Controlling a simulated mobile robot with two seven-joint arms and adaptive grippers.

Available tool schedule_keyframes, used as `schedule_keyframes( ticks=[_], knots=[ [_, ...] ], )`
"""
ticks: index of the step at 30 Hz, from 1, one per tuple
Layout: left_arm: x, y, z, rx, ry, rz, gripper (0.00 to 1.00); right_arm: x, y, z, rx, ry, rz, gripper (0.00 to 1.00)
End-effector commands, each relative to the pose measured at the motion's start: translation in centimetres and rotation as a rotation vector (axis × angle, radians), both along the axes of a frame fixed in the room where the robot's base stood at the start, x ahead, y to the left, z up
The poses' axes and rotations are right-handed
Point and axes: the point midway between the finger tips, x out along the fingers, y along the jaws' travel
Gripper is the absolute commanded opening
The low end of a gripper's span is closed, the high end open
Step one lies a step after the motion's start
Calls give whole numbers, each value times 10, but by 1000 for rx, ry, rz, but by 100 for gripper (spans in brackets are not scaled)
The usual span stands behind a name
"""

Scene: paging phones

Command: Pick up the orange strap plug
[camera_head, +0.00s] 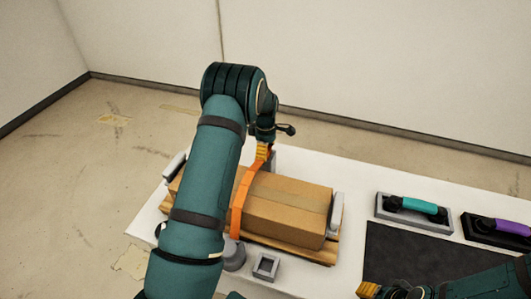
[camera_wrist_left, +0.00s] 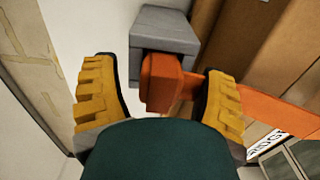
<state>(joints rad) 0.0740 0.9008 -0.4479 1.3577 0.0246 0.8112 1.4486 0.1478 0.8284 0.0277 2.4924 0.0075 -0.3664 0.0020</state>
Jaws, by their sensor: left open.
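The orange strap plug (camera_wrist_left: 161,82) is a blocky orange piece at the end of the orange strap (camera_head: 240,197), beside a grey block (camera_wrist_left: 165,30) in the left wrist view. My left gripper (camera_wrist_left: 160,92) is open, with one yellow finger on each side of the plug and light gaps between. In the head view my left gripper (camera_head: 262,152) hangs at the far edge of the cardboard box (camera_head: 285,207) and hides the plug. The strap runs over the box. My right gripper (camera_head: 369,289) shows only partly at the bottom; its opening is unclear.
The box sits on a wooden pallet (camera_head: 318,256) between grey end brackets on a white table (camera_head: 335,170). A small square grey socket (camera_head: 266,266) stands in front. A dark mat (camera_head: 400,258), a teal phone (camera_head: 418,205) and a purple phone (camera_head: 507,229) lie to the right.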

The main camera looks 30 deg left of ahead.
Motion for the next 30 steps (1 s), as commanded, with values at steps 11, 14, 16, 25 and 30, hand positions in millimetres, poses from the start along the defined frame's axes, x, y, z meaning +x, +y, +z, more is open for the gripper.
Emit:
schedule_keyframes(
  ticks=[11,14,16,25,30],
  knots=[
    [0,0,0,0,1,0,0,0,0,0,0,0,0,47],
    [0,0,0,0,1,0,0,0,0,0,0,0,0,47],
    [0,0,0,0,1,0,0,0,0,0,0,0,0,47],
    [0,0,17,1,-1,-1,0,0,0,0,0,0,0,47],
    [1,-1,51,1,-3,-1,0,0,0,0,0,0,0,47]
  ],
)
